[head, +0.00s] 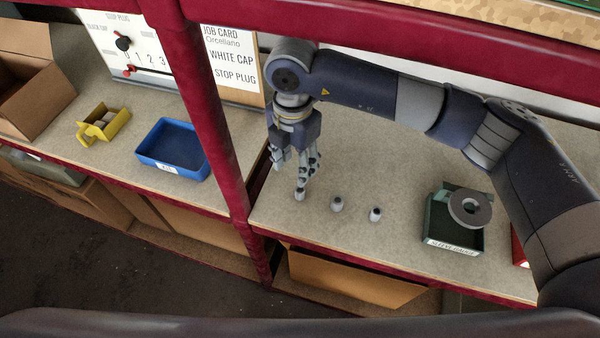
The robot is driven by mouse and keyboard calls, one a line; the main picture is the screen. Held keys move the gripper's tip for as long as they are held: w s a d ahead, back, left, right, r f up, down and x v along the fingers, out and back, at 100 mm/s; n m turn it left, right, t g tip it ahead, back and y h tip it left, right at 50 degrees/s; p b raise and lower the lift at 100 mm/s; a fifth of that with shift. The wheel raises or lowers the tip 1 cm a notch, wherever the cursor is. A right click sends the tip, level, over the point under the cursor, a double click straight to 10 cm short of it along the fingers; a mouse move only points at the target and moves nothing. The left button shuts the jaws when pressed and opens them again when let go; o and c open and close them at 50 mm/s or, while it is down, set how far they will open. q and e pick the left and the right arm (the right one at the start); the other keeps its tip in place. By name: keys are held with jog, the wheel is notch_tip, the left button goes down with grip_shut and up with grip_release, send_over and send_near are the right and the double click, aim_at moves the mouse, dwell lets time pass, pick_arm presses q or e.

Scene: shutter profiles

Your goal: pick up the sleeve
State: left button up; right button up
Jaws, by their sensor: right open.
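Three small grey cylindrical pieces with dark tops stand in a row on the worktop; they look like sleeves. The left sleeve (300,195) is under my right gripper, the middle sleeve (337,204) and the right sleeve (376,214) stand clear of it. My right gripper (296,168) points down with its fingers open, one finger partly overlapping the left sleeve's top in the picture. I cannot tell whether they touch. My left gripper is not in view.
A green box labelled sleeve gauge (440,241) holds a grey ring (470,207) at the right. A red post (216,120) divides the bench, with a blue tray (174,149) and yellow holder (103,122) to its left. Worktop between the sleeves and green box is clear.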

aim_at(300, 189)
notch_tip(300, 189, down, 2)
jog(key=shift+s+f, duration=0.15)
jog(key=f, duration=0.1)
jog(key=f+p, duration=0.1)
jog(key=shift+s+f, duration=0.2)
jog(key=shift+f, duration=0.1)
jog(key=shift+d+f, duration=0.15)
jog(key=shift+f, duration=0.2)
jog(key=f, duration=0.1)
jog(key=f+p, duration=0.1)
jog(key=f, duration=0.1)
jog(key=d+f, duration=0.1)
jog(key=shift+w+f+p, duration=0.3)
jog(key=shift+f+p, duration=0.05)
jog(key=shift+a, duration=0.1)
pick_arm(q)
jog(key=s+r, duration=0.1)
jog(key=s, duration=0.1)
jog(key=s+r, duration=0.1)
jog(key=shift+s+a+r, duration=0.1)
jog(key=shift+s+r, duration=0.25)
pick_arm(e)
jog(key=c, duration=0.9)
